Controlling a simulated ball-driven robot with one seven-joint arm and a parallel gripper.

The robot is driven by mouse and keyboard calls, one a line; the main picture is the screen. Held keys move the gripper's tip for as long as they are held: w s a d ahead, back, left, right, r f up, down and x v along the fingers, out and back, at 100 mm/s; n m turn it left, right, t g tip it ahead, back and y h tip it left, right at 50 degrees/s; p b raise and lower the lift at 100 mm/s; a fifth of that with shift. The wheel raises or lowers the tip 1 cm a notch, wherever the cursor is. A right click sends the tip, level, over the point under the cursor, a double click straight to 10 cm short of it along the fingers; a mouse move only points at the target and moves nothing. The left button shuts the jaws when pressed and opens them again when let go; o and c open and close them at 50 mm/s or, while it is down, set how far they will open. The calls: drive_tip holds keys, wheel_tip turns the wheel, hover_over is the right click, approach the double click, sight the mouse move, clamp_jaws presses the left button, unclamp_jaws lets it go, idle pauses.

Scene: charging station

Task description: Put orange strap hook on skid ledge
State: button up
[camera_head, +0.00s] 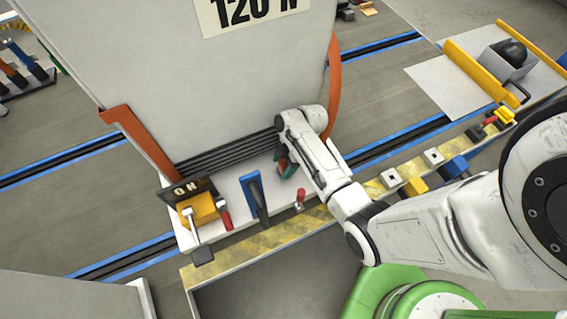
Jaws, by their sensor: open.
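I cannot tell which end carries the hook. The pale skid ledge (233,187) juts out at the box's foot, below dark slats. My gripper (284,150) is at the box's lower right, close to the ledge, and is mostly hidden by my wrist. It is apart from the left strap piece and near the right strap's lower end. Nothing shows held in it.
On the ledge stand a yellow switch block (199,209) with an ON plate, a blue handle (255,196) and a teal-and-red item (286,168). A yellow striped rail (270,242) runs in front with several blocks. Blue-edged floor tracks (55,164) pass behind.

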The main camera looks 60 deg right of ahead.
drive_tip(key=shift+r, duration=0.1)
drive_tip(key=v, duration=1.1)
drive_tip(key=s+a+r+m+h, duration=0.2)
drive_tip(key=s+a+m, duration=0.4)
drive_tip(key=a, duration=0.1)
drive_tip(key=s+a+r+m+g+h, duration=0.1)
drive_tip(key=s+a+r+m, duration=0.1)
drive_tip(key=s+a+m, duration=0.3)
drive_tip(key=shift+s+a+r+m+h, duration=0.35)
drive_tip(key=shift+s+a+m+h, duration=0.1)
drive_tip(key=shift+a, duration=1.05)
drive_tip(key=shift+c, duration=0.3)
